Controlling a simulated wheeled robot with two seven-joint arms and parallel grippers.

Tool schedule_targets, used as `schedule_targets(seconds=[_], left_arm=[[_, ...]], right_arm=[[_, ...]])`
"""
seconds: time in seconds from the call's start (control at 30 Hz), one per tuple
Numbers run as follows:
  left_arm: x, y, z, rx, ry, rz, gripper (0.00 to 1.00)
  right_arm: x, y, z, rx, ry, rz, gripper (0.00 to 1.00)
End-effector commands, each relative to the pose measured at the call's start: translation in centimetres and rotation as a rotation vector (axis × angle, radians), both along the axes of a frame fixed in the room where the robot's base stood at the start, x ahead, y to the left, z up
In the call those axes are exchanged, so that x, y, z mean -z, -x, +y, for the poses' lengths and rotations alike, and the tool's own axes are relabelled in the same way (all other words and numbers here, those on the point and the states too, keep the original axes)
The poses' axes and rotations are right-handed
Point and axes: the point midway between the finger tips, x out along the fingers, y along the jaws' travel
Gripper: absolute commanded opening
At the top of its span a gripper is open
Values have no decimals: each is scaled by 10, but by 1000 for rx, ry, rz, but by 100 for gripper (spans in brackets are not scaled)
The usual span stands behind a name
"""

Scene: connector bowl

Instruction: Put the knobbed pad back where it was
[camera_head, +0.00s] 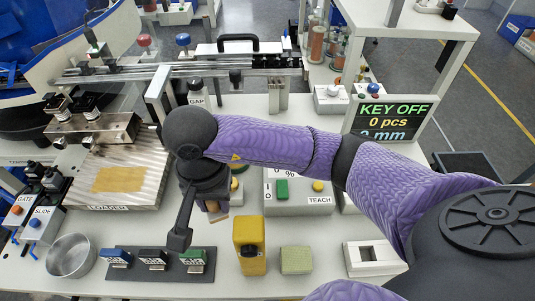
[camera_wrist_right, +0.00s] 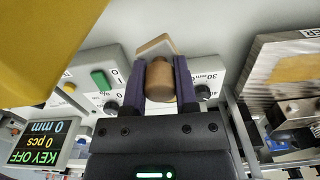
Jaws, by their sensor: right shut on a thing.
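The knobbed pad is a tan wooden block with a rounded brown knob (camera_wrist_right: 160,80). My right gripper (camera_wrist_right: 160,82) is shut on the knob, with one purple-grey finger on each side. The flat pad part (camera_wrist_right: 155,46) shows beyond the knob. In the head view my right gripper (camera_head: 212,203) hangs over the middle of the bench and hides most of the pad; only a small brown part (camera_head: 216,213) shows below it. I cannot tell whether the pad touches the bench. My left gripper is not in view.
A yellow block (camera_head: 249,246) and a greenish block (camera_head: 296,260) stand at the front. A dark rack (camera_head: 133,272) with several labelled pieces and a metal bowl (camera_head: 71,257) are front left. The loader plate (camera_head: 143,185) bears a tan patch. The TEACH box (camera_head: 300,199) stands right of the gripper.

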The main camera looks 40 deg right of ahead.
Motion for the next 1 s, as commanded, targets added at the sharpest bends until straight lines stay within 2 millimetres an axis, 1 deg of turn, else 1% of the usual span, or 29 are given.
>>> schedule_targets(seconds=[0.07,0.2,0.37,0.5,0.53,0.73,0.87,0.9,0.97,1.0], left_arm=[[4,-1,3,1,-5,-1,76],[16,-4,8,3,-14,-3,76],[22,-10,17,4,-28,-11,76],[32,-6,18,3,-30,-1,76],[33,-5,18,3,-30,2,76],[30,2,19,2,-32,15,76],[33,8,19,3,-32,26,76],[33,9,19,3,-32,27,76],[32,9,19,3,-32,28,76],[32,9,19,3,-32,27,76]], right_arm=[[10,2,1,-17,-2,4,0],[48,3,1,-20,-1,5,0],[71,2,1,-19,-2,2,0],[97,2,1,-18,-1,3,0],[102,2,1,-19,-1,4,0],[100,1,1,-19,-1,-2,0],[104,1,1,-19,0,-1,0],[104,1,1,-19,-1,-1,43],[103,1,1,-19,-1,-1,55],[103,2,1,-19,-1,-1,64]])
